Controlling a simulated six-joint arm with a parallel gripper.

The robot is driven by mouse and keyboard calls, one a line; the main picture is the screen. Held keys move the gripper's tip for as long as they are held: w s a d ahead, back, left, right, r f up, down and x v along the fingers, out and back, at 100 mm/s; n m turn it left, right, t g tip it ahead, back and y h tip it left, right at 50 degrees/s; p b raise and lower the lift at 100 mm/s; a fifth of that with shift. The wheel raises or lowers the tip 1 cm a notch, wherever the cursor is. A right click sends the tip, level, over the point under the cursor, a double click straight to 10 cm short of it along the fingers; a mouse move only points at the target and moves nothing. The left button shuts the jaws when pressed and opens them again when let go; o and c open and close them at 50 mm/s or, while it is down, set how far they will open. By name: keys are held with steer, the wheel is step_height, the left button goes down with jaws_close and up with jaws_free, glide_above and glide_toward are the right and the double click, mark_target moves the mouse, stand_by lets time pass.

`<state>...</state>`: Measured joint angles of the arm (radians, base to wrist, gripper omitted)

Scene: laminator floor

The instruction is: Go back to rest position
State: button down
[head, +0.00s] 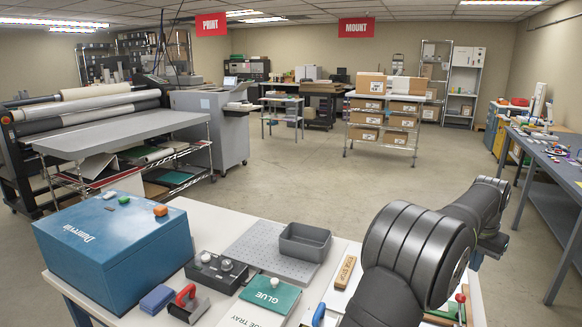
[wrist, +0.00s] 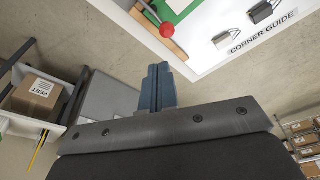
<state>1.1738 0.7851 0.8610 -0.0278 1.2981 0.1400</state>
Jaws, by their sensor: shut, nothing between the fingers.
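My gripper (wrist: 157,85) shows in the wrist view with its blue-grey fingers together and nothing between them. It hangs over the concrete floor near the edge of the white worktable. In the head view my dark arm fills the lower right, bent over the table's right end, and hides most of the gripper. The white worktable (head: 205,222) lies in front of me.
On the table are a blue box (head: 115,250), a grey tray (head: 305,240), a black control box (head: 216,270), a green glue pad (head: 270,294) and a wooden edge-stop block (head: 345,272). A red ball knob (wrist: 167,29) is near the gripper. A blue bench (head: 545,160) stands right.

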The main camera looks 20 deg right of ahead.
steer(key=shift+r, duration=0.35)
steer(key=shift+f, duration=4)
step_height(320, 180, up, 10)
steer(key=s+a, duration=0.1)
steer(key=s+a+r+n+t, duration=0.3)
steer(key=s+a+r+n, duration=0.1)
steer(key=s, duration=0.6)
step_height(320, 180, up, 2)
steer(key=shift+s+a+r, duration=0.2)
steer(key=shift+s+a, duration=0.15)
steer(key=shift+a, duration=0.3)
